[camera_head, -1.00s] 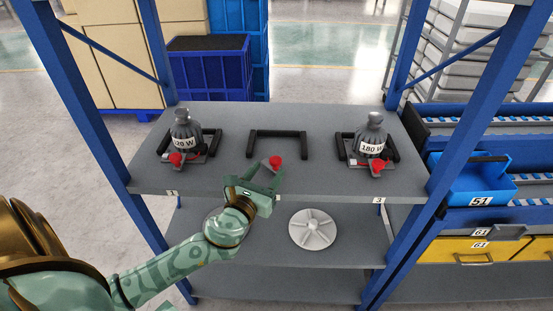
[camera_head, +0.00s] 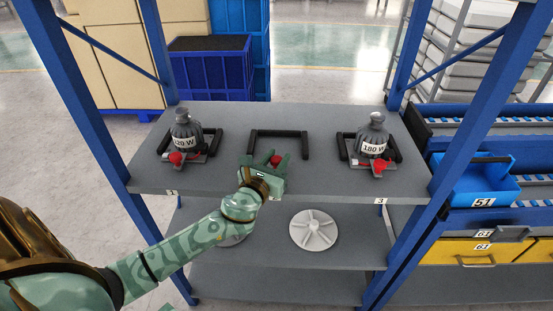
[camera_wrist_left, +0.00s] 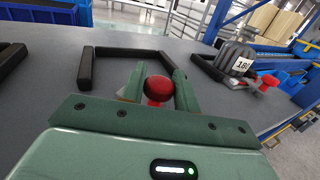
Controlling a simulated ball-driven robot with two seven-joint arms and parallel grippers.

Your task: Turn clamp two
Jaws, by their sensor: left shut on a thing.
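Clamp two is the middle station on the top shelf, with a black U-shaped frame (camera_head: 278,132) and a red knob (camera_head: 276,160) in front of it. The frame holds no weight. My left gripper (camera_head: 265,163) is at the shelf's front middle, shut on the red knob. In the left wrist view the knob (camera_wrist_left: 158,88) sits between the two green fingers (camera_wrist_left: 160,95), and the black frame (camera_wrist_left: 128,53) is behind it. The clamp's lever is mostly hidden by the fingers.
A pale spoked disc (camera_head: 313,230) lies on the lower shelf. Blue posts (camera_head: 415,150) flank the shelf.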

